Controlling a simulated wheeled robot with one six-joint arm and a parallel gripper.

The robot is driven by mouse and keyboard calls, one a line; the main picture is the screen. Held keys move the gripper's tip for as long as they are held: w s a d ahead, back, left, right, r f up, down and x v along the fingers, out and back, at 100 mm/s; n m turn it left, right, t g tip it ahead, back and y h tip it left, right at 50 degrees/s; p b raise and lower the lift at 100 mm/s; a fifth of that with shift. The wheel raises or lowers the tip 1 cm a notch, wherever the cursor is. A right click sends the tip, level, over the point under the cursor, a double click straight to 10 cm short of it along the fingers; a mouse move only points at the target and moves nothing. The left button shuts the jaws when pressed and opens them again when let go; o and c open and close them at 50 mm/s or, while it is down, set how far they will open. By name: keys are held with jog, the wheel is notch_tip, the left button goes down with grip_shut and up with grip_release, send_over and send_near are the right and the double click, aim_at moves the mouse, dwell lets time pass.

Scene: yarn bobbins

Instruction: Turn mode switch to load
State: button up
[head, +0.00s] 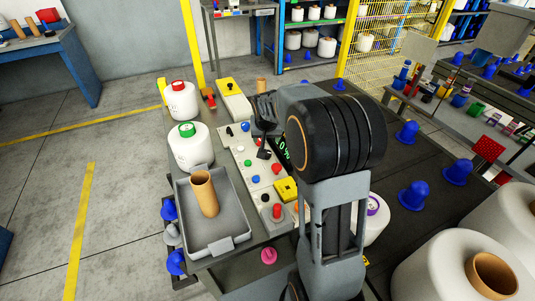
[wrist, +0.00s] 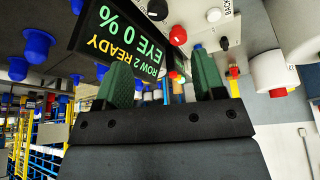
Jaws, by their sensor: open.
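The control panel (head: 238,158) is a pale strip with several knobs and buttons, partly behind my arm in the head view. I cannot tell which control is the mode switch; no "load" label is readable. My gripper (wrist: 163,80) is open, its two green fingers apart with nothing held between them. The fingers point toward the panel side, beside the display (wrist: 125,30), which reads "ROW 2 READY" and "EYE 0 %".
A grey tray (head: 240,237) with a cardboard tube (head: 204,193) stands left of the panel. White bobbins with green (head: 190,150) and red (head: 181,102) tops stand behind it. Blue pegs (head: 412,195) lie right of my arm.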

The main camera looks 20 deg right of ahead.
aim_at(267, 155)
jog(key=x, duration=1.5)
jog(key=shift+w+d, duration=0.4)
jog(key=shift+d, duration=0.05)
jog(key=c, duration=0.9)
